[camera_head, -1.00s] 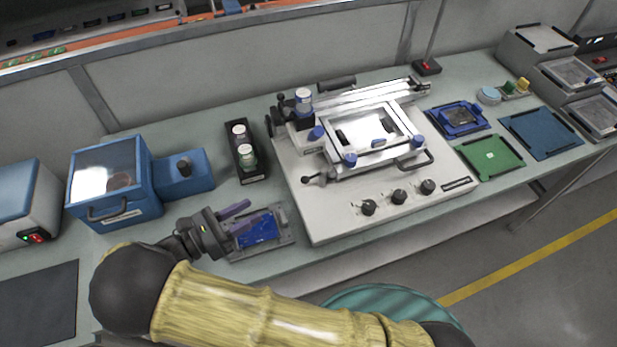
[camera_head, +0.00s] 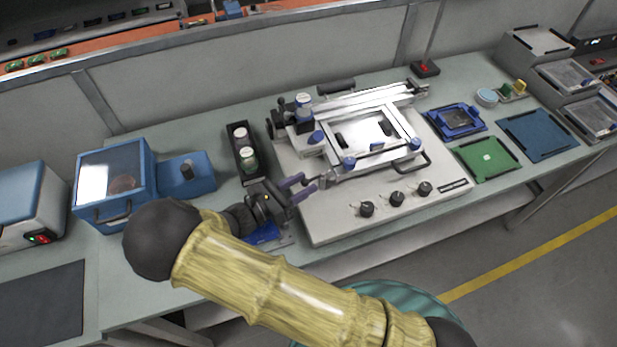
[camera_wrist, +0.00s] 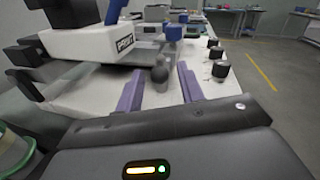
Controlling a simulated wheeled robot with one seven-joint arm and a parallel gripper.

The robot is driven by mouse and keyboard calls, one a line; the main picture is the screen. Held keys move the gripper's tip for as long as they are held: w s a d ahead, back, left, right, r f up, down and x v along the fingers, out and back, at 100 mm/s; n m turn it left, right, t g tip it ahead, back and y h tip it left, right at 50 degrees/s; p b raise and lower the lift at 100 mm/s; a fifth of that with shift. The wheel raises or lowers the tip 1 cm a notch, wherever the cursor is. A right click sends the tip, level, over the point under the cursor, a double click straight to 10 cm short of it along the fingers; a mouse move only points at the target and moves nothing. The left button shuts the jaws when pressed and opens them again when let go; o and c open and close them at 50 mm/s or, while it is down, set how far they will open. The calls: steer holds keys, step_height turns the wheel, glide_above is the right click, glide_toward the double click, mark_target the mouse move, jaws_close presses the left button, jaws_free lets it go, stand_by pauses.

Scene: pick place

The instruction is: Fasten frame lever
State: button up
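The white stencil-printer-like machine (camera_head: 340,222) has a silver hinged frame (camera_head: 338,152) lying down over its middle. A small lever with a dark knob (camera_wrist: 160,73) stands at the machine's front left; in the head view the lever (camera_head: 326,179) is partly covered by my gripper. My gripper (camera_head: 310,183) with its purple fingers is at the machine's left front edge, pointing at this lever. In the wrist view the fingers are apart, with the knob in the gap between their tips. I see no contact between fingers and knob.
A black holder with bottles (camera_head: 243,168) stands left of the machine. A blue board fixture (camera_head: 265,233) lies below my gripper. Several black knobs (camera_head: 397,198) line the machine's front. A blue box (camera_head: 116,185) is farther left; green (camera_head: 487,157) and blue (camera_head: 538,134) trays are right.

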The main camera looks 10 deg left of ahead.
steer(key=shift+x, duration=1.25)
jaws_close()
steer(key=shift+w+a+m+g+h, duration=0.15)
steer(key=shift+w+m+g+h, duration=0.05)
steer(key=shift+m+g+h, duration=0.6)
steer(key=shift+w+a+m+g+h, duration=0.2)
steer(key=shift+m+g+h, duration=0.35)
steer(key=shift+g, duration=0.35)
jaws_free()
